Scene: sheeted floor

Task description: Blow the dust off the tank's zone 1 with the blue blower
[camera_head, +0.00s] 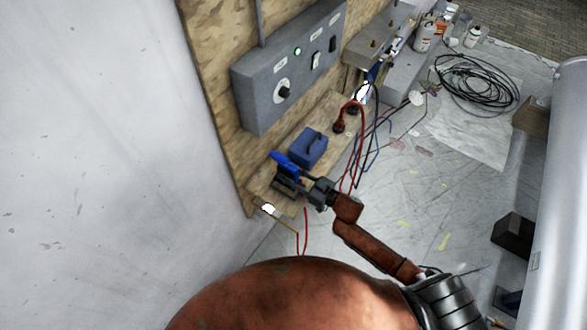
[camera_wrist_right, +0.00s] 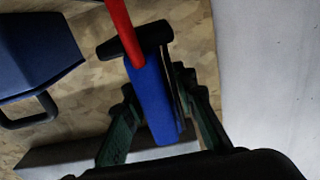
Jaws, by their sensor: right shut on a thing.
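The blue blower (camera_head: 284,163) is in my right gripper (camera_head: 291,180), over the wooden shelf below the grey control panel. In the right wrist view the blower's blue body (camera_wrist_right: 155,100) is between the dark green fingers, with a black crosspiece at its top. A red bar or tube (camera_wrist_right: 121,32) passes over its upper end; I cannot tell whether it belongs to the blower. A large pale cylinder (camera_head: 562,170), apparently the tank, lies along the right side, well away from the gripper. I see no zone mark on it. My left gripper is not in view.
A dark blue box (camera_head: 308,147) sits on the wooden shelf (camera_head: 325,120) close beside the gripper. The grey control panel (camera_head: 288,70) is above. Red and black cables hang near the shelf; a black cable coil (camera_head: 477,82) lies on the sheeted floor.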

